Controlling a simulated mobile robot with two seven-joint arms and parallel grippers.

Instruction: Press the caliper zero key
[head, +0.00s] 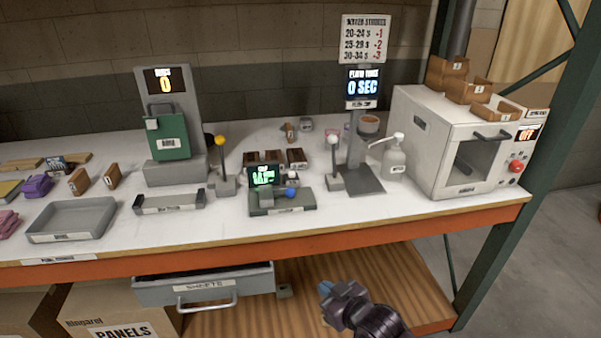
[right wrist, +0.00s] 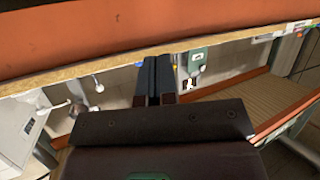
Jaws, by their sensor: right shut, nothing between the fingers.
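The device with a lit green display (head: 264,174), which I take to be the caliper, sits on a dark grey-green base (head: 283,210) near the front middle of the bench. A round blue button (head: 291,193) is on its right part; I cannot read whether it is the zero key. My right gripper (head: 326,290) is in front of the bench, below its front edge and to the right of the device, apart from it. In the right wrist view its two dark fingers (right wrist: 154,78) are together with nothing between them. My left gripper is not in view.
The orange bench edge (head: 330,240) lies between my right gripper and the bench top. A lever with a white ball (head: 333,140) and a grey stand (head: 365,180) are right of the device. A yellow-ball lever (head: 219,141) is left. A drawer (head: 205,287) protrudes below.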

